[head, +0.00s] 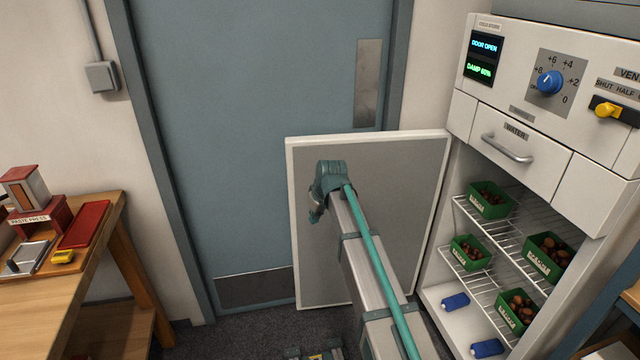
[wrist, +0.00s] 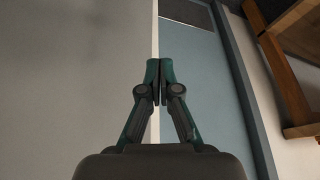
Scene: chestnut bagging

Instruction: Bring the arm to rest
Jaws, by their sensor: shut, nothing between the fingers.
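My gripper (wrist: 160,72) shows in the wrist view with its two fingertips together and nothing between them. In the head view my arm reaches forward, and its end stands in front of the open cabinet door (head: 390,200). The gripper (head: 314,214) itself is small and partly hidden by the wrist there, pointing down and to the left. In the wrist view the grey panel of the cabinet door (wrist: 80,80) fills the left side. I cannot tell how close the fingertips are to it.
The white cabinet (head: 460,130) stands open at the right, with several green crates of chestnuts (head: 489,199) on wire shelves. Its display reads DOOR OPEN. A wooden table (head: 60,285) with a red paste press (head: 38,219) is at the left. A blue room door (head: 250,100) stands behind.

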